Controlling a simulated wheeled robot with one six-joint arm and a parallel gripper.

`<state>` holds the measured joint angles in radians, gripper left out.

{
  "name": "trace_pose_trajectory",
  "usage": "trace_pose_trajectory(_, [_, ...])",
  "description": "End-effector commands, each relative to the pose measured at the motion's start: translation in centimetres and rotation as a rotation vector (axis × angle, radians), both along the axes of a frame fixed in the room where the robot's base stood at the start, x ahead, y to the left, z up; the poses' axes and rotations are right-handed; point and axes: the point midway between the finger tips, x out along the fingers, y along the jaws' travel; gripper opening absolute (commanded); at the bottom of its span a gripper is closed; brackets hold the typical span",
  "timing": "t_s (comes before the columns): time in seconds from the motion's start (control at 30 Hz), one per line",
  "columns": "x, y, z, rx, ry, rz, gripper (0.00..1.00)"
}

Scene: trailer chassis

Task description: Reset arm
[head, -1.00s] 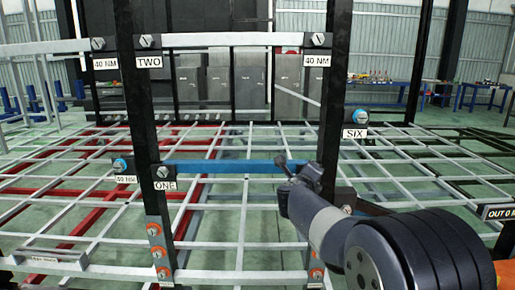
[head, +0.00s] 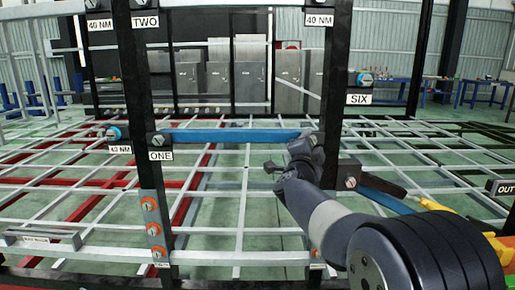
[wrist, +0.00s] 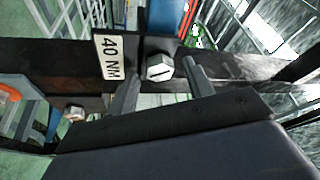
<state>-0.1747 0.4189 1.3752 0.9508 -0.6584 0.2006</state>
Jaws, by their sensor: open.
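My arm reaches in from the lower right of the head view. In the wrist view, my gripper's two dark fingers (wrist: 160,70) are apart. A silver slotted bolt head (wrist: 160,66) appears between their tips, on a dark beam (wrist: 60,65) beside a "40 NM" label (wrist: 109,57). I cannot tell whether the fingers touch the bolt.
The left black post (head: 146,110) carries the "ONE" label (head: 161,156) and several bolts. A "SIX" label (head: 359,99) is right of the right post. A yellow and orange part (head: 450,225) lies at the lower right. A pale grid frame spreads behind; open space shows between the posts.

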Motion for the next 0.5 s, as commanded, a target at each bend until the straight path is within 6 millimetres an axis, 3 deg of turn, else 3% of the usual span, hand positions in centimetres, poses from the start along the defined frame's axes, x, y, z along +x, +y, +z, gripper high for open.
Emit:
trace_pose_trajectory(0.23, [0.00, -0.16, -0.48, -0.220, 0.000, -0.001, 0.49])
trace_pose_trajectory(0.5, [0.00, -0.13, -0.20, -0.318, 0.000, 0.000, 0.49])
